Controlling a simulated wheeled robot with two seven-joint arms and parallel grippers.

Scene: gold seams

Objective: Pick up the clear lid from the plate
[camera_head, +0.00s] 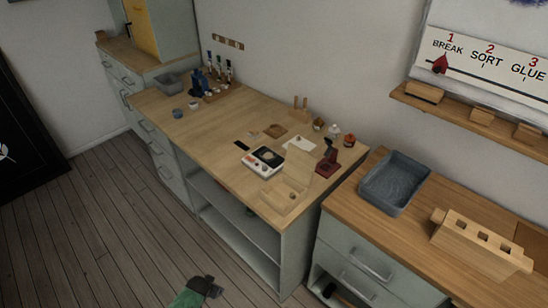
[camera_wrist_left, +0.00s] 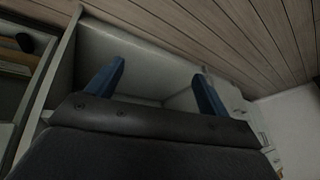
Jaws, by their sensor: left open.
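A clear, see-through box-like shape (camera_head: 287,192), which looks like the lid, stands at the front right corner of the wooden workbench (camera_head: 215,130). Its outline is faint, and I cannot make out a plate under it. My left gripper (camera_head: 212,288) is low in front of the bench, over the floor and well away from the clear shape. In the left wrist view its two blue fingers (camera_wrist_left: 157,72) are spread with nothing between them, facing the open shelves under the bench. My right gripper is not in view.
A white device with a dark top (camera_head: 262,161) and a dark red stand (camera_head: 328,163) are near the clear shape. A white sheet (camera_head: 299,144) lies behind. A grey tray (camera_head: 395,183) and wooden rack (camera_head: 482,245) are on the right counter. The floor (camera_head: 110,240) is clear.

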